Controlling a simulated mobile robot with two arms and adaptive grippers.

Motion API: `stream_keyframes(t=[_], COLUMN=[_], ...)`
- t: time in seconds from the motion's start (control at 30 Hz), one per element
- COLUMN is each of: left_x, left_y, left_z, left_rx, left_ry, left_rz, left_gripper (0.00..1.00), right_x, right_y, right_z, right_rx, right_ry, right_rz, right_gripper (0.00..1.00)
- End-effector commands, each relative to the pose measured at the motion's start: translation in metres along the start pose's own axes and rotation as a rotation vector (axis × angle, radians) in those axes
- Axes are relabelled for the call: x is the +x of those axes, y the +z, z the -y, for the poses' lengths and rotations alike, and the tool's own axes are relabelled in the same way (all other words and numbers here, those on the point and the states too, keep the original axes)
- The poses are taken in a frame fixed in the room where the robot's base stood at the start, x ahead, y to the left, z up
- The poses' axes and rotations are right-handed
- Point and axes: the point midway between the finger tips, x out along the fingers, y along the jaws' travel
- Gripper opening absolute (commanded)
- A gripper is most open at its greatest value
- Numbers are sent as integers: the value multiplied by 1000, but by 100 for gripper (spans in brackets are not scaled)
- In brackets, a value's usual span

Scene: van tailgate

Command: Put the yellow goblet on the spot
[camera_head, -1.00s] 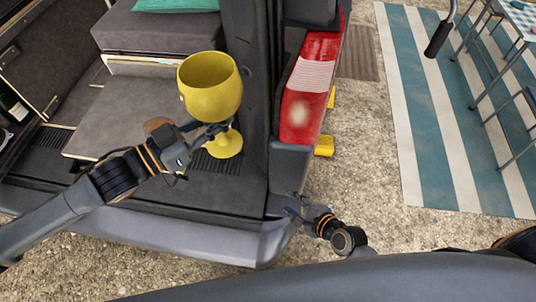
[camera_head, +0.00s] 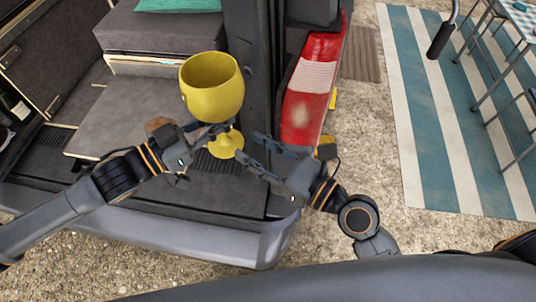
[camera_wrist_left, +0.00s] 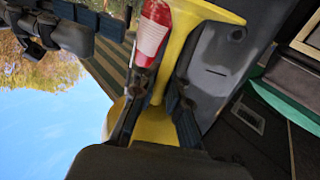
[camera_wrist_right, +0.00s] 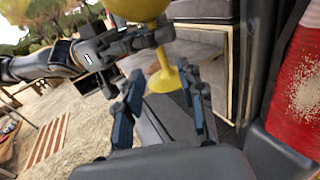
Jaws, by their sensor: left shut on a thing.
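The yellow goblet (camera_head: 211,88) is roughly upright above the van's cargo floor, bowl up. Its stem and foot also show in the right wrist view (camera_wrist_right: 164,74). My left gripper (camera_head: 212,131) is shut on the goblet's stem below the bowl. The stem lies between its fingers in the left wrist view (camera_wrist_left: 155,88). My right gripper (camera_head: 250,147) is open and empty, just right of the goblet's foot, its fingers pointing toward it. I cannot tell whether the foot touches the floor. A brown rounded thing (camera_head: 159,124) shows partly behind my left gripper; I cannot tell if it is the spot.
The van's dark pillar and red tail light (camera_head: 305,100) stand close to the right of the goblet. A grey seat box (camera_head: 160,35) with a green cushion (camera_head: 178,4) is behind. A bottle (camera_head: 14,106) is at the far left. A striped rug (camera_head: 455,120) lies outside.

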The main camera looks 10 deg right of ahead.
Motion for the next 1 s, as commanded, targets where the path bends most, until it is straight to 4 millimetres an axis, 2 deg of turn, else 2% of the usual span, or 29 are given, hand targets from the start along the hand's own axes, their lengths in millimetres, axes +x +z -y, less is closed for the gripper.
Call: stream_keyframes(t=[0.2,0.43,0.6,0.9,1.0], left_x=[0,0,0,0,0], left_y=[0,0,0,0,0], left_z=[0,0,0,0,0], left_rx=[0,0,0,0,0], left_ry=[0,0,0,0,0], left_rz=[-1,-1,-1,-1,-1], left_gripper=[0,0,0,0,0], right_x=[45,78,89,90,90], right_y=[1,0,0,-1,-1], right_z=[0,0,0,0,0], right_rx=[-1,-2,-1,-2,-2], right_ry=[-1,-1,-1,-1,-1], right_rz=[3,1,0,-2,-1], right_gripper=[39,39,39,39,18])
